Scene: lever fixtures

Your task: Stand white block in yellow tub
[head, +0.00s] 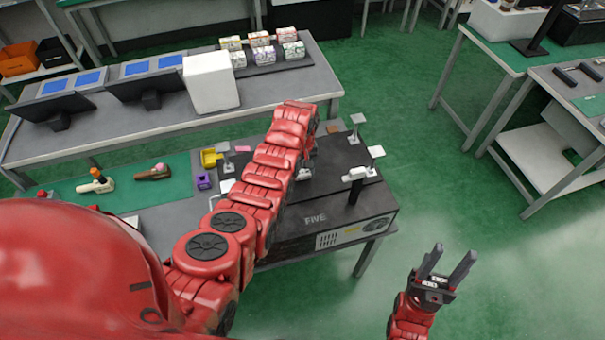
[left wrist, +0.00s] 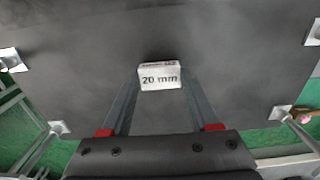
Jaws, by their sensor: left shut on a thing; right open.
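The white block (left wrist: 160,77), marked "20 mm", sits between the fingertips of my left gripper (left wrist: 161,84) in the left wrist view. The gripper is shut on it, above a dark flat surface; I cannot tell whether the block touches that surface. In the head view my left arm reaches over the black box and mostly hides its gripper and the block. The yellow tub (head: 209,158) stands left of that arm, beside the black box. My right gripper (head: 452,254) is open and empty, low on the right above the green floor.
The black box (head: 345,217) marked "FIVE" has metal posts with flat pale tops at its corners. A purple piece (head: 204,181) lies near the tub. Tools lie on the green mat (head: 125,190) at left. A grey bench (head: 150,122) with screens and a white box stands behind.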

